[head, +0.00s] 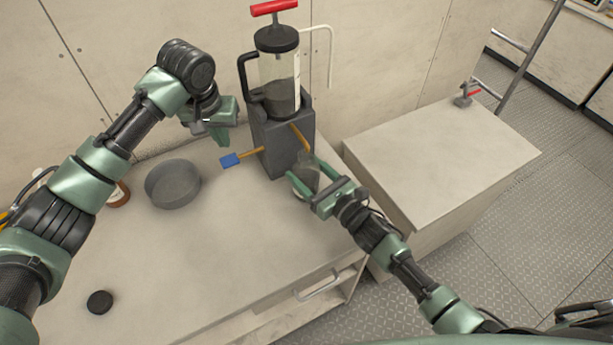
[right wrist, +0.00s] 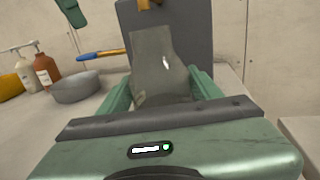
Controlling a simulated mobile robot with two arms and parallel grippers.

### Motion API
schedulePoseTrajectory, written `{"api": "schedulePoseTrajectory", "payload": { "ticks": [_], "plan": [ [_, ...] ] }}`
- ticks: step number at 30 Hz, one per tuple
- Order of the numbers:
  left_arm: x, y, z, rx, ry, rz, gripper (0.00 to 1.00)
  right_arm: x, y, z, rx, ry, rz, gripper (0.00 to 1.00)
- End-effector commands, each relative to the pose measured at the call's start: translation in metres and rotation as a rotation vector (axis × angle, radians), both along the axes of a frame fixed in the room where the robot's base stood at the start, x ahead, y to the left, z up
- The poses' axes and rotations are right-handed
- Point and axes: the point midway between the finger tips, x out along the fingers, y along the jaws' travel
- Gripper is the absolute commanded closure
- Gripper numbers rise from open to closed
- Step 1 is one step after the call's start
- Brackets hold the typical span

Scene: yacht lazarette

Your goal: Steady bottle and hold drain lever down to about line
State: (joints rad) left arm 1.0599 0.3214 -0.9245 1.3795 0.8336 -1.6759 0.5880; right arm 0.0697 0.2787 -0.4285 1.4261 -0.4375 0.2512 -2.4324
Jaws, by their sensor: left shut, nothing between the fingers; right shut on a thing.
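The bottle (head: 307,178) is grey and translucent and stands upright in front of the dark pump stand, below its brass spout (head: 300,138). My right gripper (head: 309,171) is shut around it; the right wrist view shows the bottle (right wrist: 160,65) between the fingers. Whether it holds liquid I cannot tell. The drain lever (head: 230,160), a brass rod with a blue paddle, sticks out left from the stand; it also shows in the right wrist view (right wrist: 100,55). My left gripper (head: 221,137) is shut and empty, a little above the paddle and apart from it.
A clear-walled pump cylinder (head: 281,75) with a red handle tops the stand (head: 283,145). A grey round bowl (head: 173,186) is left of the lever. A black cap (head: 100,302) lies at front left. Bottles (right wrist: 45,70) stand by the wall.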

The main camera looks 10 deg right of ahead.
Motion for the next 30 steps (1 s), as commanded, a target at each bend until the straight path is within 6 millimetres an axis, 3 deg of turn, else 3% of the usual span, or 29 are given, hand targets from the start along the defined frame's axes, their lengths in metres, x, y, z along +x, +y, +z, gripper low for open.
{"api": "schedulePoseTrajectory", "payload": {
  "ticks": [7,8,10,11,23,30],
  "plan": [
    [0.000,0.000,0.000,0.000,0.000,0.000,1.00,0.000,0.000,0.000,0.000,0.000,0.000,0.93],
    [0.000,0.000,0.000,0.000,0.000,0.000,1.00,0.000,0.000,0.000,0.000,0.000,0.000,0.33],
    [0.000,0.000,0.000,0.000,0.000,0.000,1.00,0.000,0.000,0.000,0.000,0.000,0.000,0.14],
    [0.000,0.000,0.000,0.000,0.000,0.000,1.00,0.000,0.000,0.000,0.000,0.000,0.000,0.11],
    [0.000,0.000,0.000,0.000,0.000,0.000,1.00,-0.006,-0.003,-0.001,-0.001,0.001,0.000,0.11],
    [0.000,0.000,0.000,0.000,0.000,0.000,1.00,-0.043,-0.025,-0.002,-0.001,0.004,-0.001,0.11]
  ]
}}
